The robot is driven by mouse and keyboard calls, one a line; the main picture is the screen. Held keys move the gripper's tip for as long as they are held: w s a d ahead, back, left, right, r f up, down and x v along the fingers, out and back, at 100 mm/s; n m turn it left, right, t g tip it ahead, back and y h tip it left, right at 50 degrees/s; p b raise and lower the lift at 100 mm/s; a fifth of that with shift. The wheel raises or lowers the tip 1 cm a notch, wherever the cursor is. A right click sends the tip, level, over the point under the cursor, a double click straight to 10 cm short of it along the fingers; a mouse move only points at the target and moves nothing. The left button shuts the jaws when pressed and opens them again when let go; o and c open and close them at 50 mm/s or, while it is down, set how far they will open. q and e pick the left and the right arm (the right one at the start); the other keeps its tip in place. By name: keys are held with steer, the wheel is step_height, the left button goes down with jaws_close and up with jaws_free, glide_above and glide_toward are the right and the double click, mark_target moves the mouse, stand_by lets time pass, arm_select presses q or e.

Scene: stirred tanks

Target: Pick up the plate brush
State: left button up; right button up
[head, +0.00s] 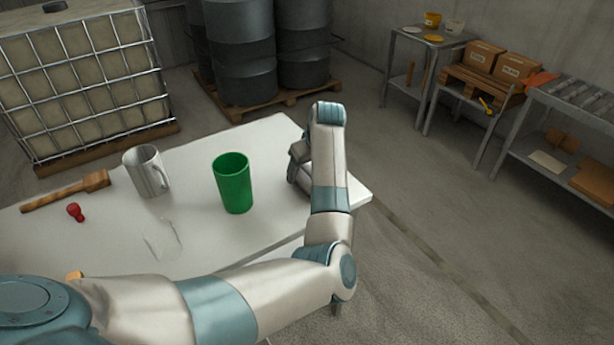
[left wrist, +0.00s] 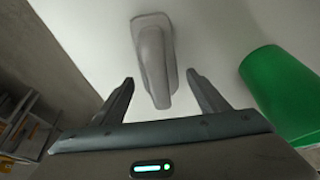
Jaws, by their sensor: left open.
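A grey piece with a flat oblong base and a raised grip, which looks like the plate brush (left wrist: 153,52), lies on the white table in the left wrist view. My left gripper (left wrist: 160,77) is open, with its fingers on either side of the near end of the grip and nothing held. In the head view my left gripper (head: 299,168) is low over the table's right end, and my arm hides the piece there. Bristles do not show. My right gripper is not in view.
A green cup (head: 233,184) stands left of my gripper on the white table (head: 215,150); it also shows in the left wrist view (left wrist: 283,92). Farther left are a grey mug (head: 147,172), a clear glass (head: 162,240), a red knob-like piece (head: 75,212) and a wooden-handled tool (head: 65,191).

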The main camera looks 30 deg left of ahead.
mark_target(304, 175)
arm_select(q)
steer(key=shift+x, duration=1.55)
steer(key=shift+r, duration=0.1)
steer(key=c, duration=1.1)
steer(key=shift+c, duration=0.2)
steer(key=shift+r+p, duration=0.1)
steer(key=shift+p, duration=0.25)
